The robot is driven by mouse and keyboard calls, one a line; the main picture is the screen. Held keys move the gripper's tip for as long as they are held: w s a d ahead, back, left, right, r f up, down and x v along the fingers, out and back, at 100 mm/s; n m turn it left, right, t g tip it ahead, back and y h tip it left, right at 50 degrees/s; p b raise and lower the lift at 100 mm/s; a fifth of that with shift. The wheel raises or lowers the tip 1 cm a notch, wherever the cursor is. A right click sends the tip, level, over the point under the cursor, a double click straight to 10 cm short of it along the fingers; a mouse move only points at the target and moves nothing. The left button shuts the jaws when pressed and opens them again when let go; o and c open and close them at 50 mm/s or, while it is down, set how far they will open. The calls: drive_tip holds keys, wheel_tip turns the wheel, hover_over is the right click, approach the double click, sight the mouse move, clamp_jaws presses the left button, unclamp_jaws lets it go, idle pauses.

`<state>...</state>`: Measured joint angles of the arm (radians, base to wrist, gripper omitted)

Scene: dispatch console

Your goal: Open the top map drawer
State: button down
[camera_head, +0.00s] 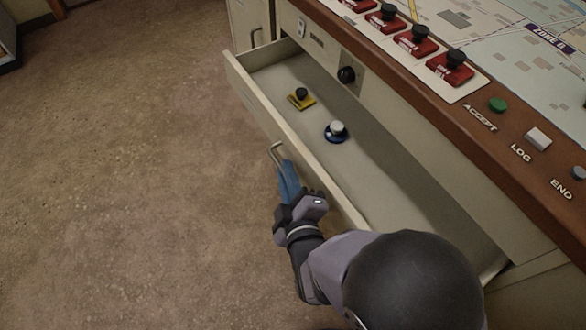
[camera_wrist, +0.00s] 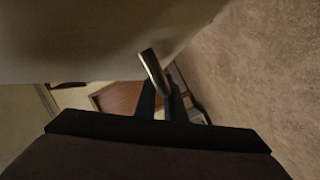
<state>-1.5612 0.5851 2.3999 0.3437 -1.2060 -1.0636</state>
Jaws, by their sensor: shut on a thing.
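The top map drawer (camera_head: 312,162) stands pulled out from the console, with its inside in view. Its metal bar handle (camera_head: 275,152) is on the front panel; the handle also shows in the wrist view (camera_wrist: 152,66). My gripper (camera_head: 286,172) is at the handle, outside the drawer front, with its blue fingers shut on the bar. In the wrist view my gripper's fingers (camera_wrist: 160,95) meet at the handle's end. My forearm hides the near right part of the drawer front.
In the drawer lie a yellow piece with a black knob (camera_head: 301,98) and a blue round piece with a white knob (camera_head: 337,131). Above are a black knob (camera_head: 346,75), the wooden console edge (camera_head: 440,105) and red-based pieces (camera_head: 450,67). The floor (camera_head: 130,180) at left is clear.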

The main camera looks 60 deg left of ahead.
drive_tip(key=c, duration=2.1)
unclamp_jaws()
drive_tip(key=shift+d, duration=0.1)
drive_tip(key=shift+s+d+r, duration=0.1)
drive_tip(key=shift+s+d, duration=0.05)
drive_tip(key=shift+d, duration=0.05)
drive_tip(key=shift+s+d+r+p, duration=0.2)
drive_tip(key=shift+d+r+p, duration=0.45)
drive_tip(key=shift+r+p, duration=0.7)
drive_tip(key=shift+s+d+r+p, duration=0.25)
drive_tip(key=shift+d+r+p, duration=0.45)
drive_tip(key=shift+r+p, duration=0.65)
drive_tip(key=shift+s+d+r+p, duration=0.2)
drive_tip(key=shift+d+r+p, duration=0.45)
drive_tip(key=shift+r+p, duration=0.7)
drive_tip(key=shift+f, duration=0.1)
